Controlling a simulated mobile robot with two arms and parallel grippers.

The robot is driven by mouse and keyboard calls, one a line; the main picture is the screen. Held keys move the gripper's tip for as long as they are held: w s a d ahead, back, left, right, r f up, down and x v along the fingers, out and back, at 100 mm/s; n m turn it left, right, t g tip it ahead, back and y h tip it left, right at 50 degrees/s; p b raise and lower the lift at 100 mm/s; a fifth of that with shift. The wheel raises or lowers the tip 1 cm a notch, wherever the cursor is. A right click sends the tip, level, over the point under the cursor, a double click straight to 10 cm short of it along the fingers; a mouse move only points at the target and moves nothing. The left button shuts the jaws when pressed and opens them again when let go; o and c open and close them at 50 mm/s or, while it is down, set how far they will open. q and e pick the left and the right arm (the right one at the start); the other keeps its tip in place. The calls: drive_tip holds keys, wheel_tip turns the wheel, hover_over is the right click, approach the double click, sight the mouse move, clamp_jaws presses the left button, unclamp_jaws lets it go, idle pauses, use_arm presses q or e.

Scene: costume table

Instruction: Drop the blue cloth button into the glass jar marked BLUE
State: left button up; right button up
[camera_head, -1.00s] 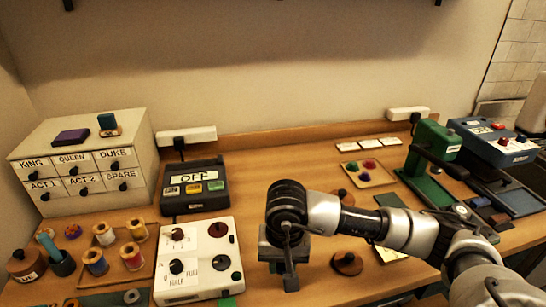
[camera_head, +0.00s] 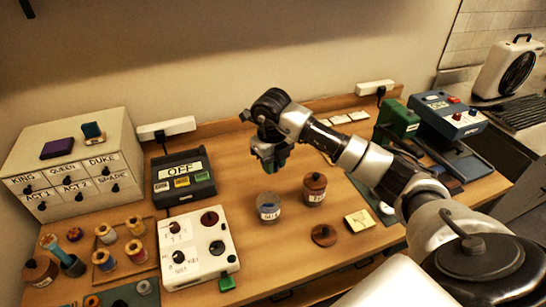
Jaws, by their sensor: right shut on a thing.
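My right gripper (camera_head: 270,162) points down above the bench, up and behind an open glass jar as the picture shows it. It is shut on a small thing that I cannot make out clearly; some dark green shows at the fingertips. The glass jar (camera_head: 268,207) has a pale label, too small to read surely, and a bluish look inside. It stands upright without a lid, apart from the gripper. I cannot pick out the blue cloth button. My left gripper is not in view.
A second jar (camera_head: 315,190) with a brown lid stands right of the open jar. A white control box (camera_head: 198,250) is to the left. A green press (camera_head: 398,120) stands behind my arm.

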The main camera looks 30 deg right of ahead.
wheel_tip(320, 180, down, 6)
drive_tip(key=b, duration=0.3)
drive_tip(key=shift+b, duration=0.4)
drive_tip(key=o, duration=1.1)
drive_tip(key=shift+c, duration=0.2)
wheel_tip(320, 180, up, 10)
drive_tip(key=shift+a+r+b, duration=0.1)
drive_tip(key=shift+a+b, duration=0.05)
drive_tip(key=shift+b, duration=0.6)
drive_tip(key=shift+r, duration=0.35)
